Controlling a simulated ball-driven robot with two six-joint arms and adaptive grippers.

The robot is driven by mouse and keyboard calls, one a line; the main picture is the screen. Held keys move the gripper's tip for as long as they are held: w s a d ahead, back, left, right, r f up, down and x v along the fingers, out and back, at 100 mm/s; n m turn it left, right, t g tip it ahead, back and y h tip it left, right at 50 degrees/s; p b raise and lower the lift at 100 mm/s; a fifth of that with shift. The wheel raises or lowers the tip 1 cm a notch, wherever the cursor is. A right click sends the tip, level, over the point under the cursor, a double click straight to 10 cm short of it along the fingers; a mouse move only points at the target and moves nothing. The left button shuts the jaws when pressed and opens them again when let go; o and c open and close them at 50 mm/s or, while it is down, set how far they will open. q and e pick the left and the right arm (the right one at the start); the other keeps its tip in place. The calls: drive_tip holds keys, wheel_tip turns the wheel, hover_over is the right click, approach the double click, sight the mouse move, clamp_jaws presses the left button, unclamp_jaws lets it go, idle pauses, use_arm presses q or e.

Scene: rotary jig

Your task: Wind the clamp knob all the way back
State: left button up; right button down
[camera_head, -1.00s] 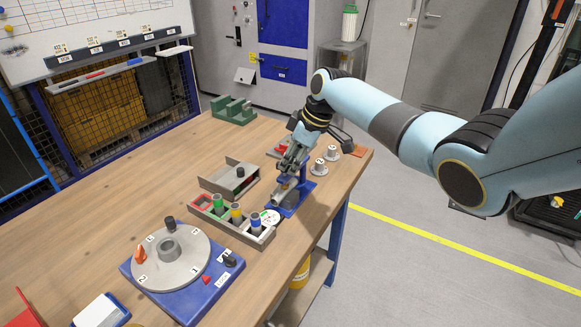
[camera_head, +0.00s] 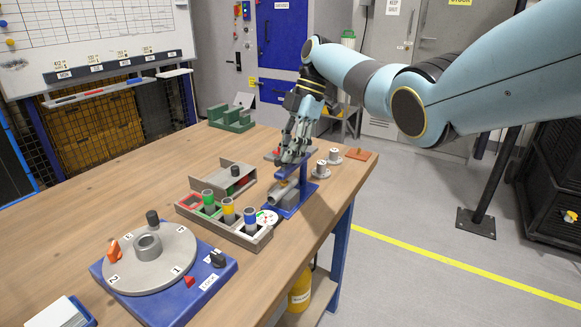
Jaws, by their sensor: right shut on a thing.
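The clamp is a blue stand (camera_head: 289,204) with a grey block in it, near the right edge of the workbench. My right gripper (camera_head: 291,158) points down at the top of this stand, its fingers closed in on the clamp knob. The fingers hide the knob, so its turn cannot be read. My left gripper is not in view.
A grey tray (camera_head: 237,236) with green, yellow and blue-banded cylinders stands left of the clamp. A rotary jig with a round grey plate (camera_head: 165,265) is at front left. Small grey pegs (camera_head: 321,168) stand right of the clamp. A green block (camera_head: 231,118) is behind.

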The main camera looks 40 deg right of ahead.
drive_tip(key=n+b, duration=0.1)
drive_tip(key=b, duration=0.1)
drive_tip(key=n+g+b, duration=0.1)
drive_tip(key=n+b, duration=0.1)
drive_tip(key=shift+w+f+n, duration=0.15)
drive_tip(key=shift+w+n, duration=0.15)
drive_tip(key=shift+n+g+h+b, duration=0.3)
drive_tip(key=shift+n+g+b, duration=0.15)
drive_tip(key=shift+b, duration=0.25)
drive_tip(key=c, duration=1.4)
unclamp_jaws()
drive_tip(key=shift+o, duration=0.2)
drive_tip(key=shift+w+r, duration=0.1)
drive_tip(key=shift+r, duration=0.15)
drive_tip(key=v, duration=0.7)
drive_tip(key=shift+d+r, duration=0.1)
